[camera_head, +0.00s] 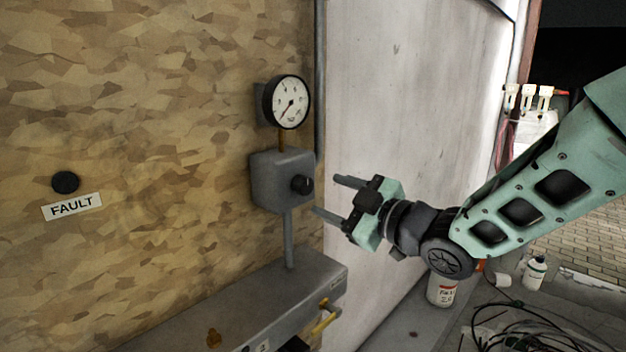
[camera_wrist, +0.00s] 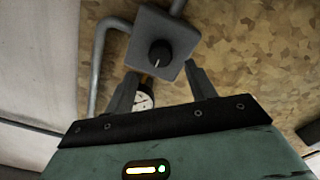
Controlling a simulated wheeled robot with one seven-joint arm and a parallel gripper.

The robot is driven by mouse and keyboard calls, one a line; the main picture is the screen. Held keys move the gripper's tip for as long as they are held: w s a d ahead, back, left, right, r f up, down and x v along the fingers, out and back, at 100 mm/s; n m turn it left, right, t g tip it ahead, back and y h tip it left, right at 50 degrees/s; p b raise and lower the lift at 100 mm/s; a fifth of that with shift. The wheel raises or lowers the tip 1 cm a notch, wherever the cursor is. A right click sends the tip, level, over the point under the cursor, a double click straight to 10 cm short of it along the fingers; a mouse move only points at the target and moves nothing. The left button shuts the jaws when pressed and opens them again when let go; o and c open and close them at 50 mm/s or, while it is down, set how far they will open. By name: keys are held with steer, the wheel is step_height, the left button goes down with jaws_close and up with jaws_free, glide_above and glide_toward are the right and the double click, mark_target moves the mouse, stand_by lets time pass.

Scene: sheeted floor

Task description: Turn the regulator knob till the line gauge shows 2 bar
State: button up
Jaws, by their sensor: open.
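The regulator is a grey box (camera_head: 279,182) on the chipboard wall, with a black knob (camera_head: 302,185) on its front. The round line gauge (camera_head: 287,102) stands above it; its needle points to the lower left, but the numbers are too small to read. My gripper (camera_head: 325,196) is open, in front of and to the right of the knob, apart from it. In the wrist view the knob (camera_wrist: 160,54) with a pale pointer mark lies beyond and between my open fingers (camera_wrist: 163,80). The gauge (camera_wrist: 144,97) is partly hidden there by my gripper.
A grey ledge (camera_head: 235,300) runs below the regulator, with a yellow-handled part (camera_head: 325,318) at its end. A FAULT label (camera_head: 72,206) sits under a black button (camera_head: 65,182) at left. Cables (camera_head: 520,325) and a white can (camera_head: 441,291) lie lower right.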

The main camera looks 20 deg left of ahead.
mark_target(307, 187)
steer(key=p+x, duration=0.1)
steer(key=x, duration=0.5)
steer(key=shift+d+p, duration=0.1)
steer(key=shift+p, duration=0.2)
steer(key=shift+c, duration=0.2)
steer(key=c, duration=0.9)
